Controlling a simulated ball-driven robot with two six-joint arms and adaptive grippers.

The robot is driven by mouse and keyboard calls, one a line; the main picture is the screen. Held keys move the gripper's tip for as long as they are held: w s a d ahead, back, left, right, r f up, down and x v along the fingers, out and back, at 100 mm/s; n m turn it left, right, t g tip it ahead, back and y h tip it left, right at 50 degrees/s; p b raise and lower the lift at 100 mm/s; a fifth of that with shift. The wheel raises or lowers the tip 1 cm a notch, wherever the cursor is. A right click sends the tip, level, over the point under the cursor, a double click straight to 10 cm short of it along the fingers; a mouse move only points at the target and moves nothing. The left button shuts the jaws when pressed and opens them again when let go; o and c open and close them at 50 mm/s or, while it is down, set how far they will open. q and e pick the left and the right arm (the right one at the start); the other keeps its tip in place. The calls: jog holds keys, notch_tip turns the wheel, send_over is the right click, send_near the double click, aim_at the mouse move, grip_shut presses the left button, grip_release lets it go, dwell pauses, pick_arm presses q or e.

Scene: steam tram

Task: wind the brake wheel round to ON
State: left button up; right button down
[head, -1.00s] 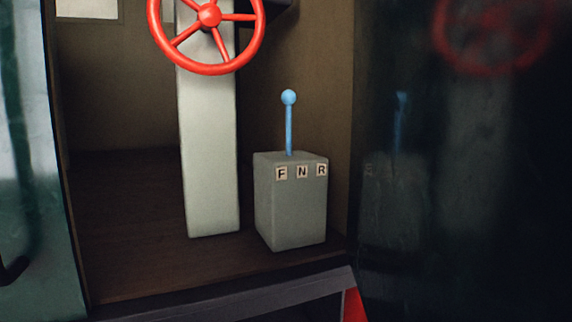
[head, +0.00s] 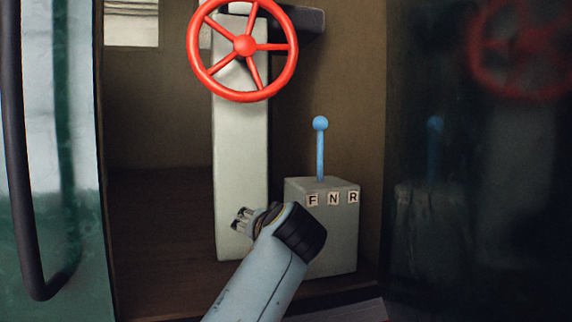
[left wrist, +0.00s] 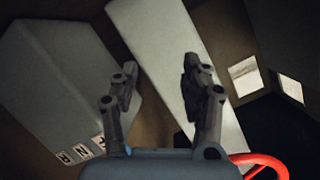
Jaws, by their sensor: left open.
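The red brake wheel (head: 244,45) with several spokes is mounted on a pale upright post (head: 240,150) in the head view. Its top rim is cut off by the picture's upper edge. My left gripper (head: 240,218) is open and empty, in front of the lower part of the post and well below the wheel. In the left wrist view its two fingers (left wrist: 160,80) stand apart, with the post (left wrist: 165,45) behind them. Part of the wheel's red rim (left wrist: 265,160) shows at the lower right there. No ON marking is visible. My right gripper is not in view.
A grey box (head: 330,250) marked F, N, R with a blue ball-topped lever (head: 320,148) stands right of the post. A dark handrail (head: 25,200) is at the left edge. A dark glossy panel (head: 470,220) fills the right, reflecting the wheel.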

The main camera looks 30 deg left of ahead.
pick_arm(q)
jog(key=w+d+r+n+t+y, duration=0.1)
jog(key=w+r+y, duration=0.45)
jog(key=r, duration=0.95)
jog(key=n+y, duration=0.1)
jog(key=y, duration=0.1)
send_near(287, 74)
jog(key=w+a, duration=0.2)
jog(key=a, duration=0.2)
jog(key=shift+s+d+r+t, duration=0.1)
jog(key=shift+s+r+t, duration=0.05)
jog(key=shift+r+t, duration=0.45)
jog(key=p+x, duration=0.2)
jog(key=x, duration=0.4)
jog(key=shift+w+a, duration=0.3)
jog(key=shift+a, duration=0.2)
jog(key=shift+c, duration=0.4)
grip_shut()
